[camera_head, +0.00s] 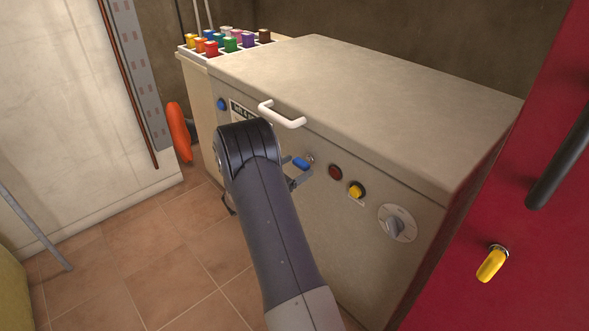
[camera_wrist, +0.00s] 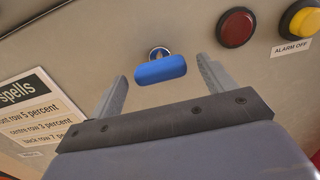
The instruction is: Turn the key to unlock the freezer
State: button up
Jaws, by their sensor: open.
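The freezer (camera_head: 370,105) is a beige chest with a closed lid and a white handle (camera_head: 282,115) at its front edge. A key with a blue head (camera_head: 301,163) sits in a round metal lock (camera_head: 311,158) on the front panel. In the wrist view the blue key (camera_wrist: 160,70) lies level, just below the lock (camera_wrist: 158,53). My gripper (camera_head: 297,171) is at the key. In the wrist view its fingers (camera_wrist: 162,75) are open, one on each side of the key, with gaps visible. My arm hides part of the front panel.
A red button (camera_head: 335,172), a yellow button (camera_head: 356,189) labelled "alarm off" and a dial (camera_head: 397,223) are right of the lock. A red door (camera_head: 520,200) with a black handle stands at the right. Coloured blocks (camera_head: 231,42) sit in a rack behind.

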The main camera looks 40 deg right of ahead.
jog(key=c, duration=1)
jog(key=shift+n+p, duration=0.4)
jog(key=n+p, duration=0.2)
jog(key=n, duration=0.1)
jog(key=shift+r, duration=0.15)
jog(key=n+p, duration=0.3)
jog(key=n, duration=0.2)
jog(key=n+p, duration=0.2)
jog(key=n, duration=0.2)
jog(key=shift+n, duration=0.4)
jog(key=n+p, duration=0.1)
jog(key=n, duration=0.3)
jog(key=shift+p, duration=0.4)
jog(key=shift+f+n, duration=0.2)
jog(key=shift+n, duration=0.2)
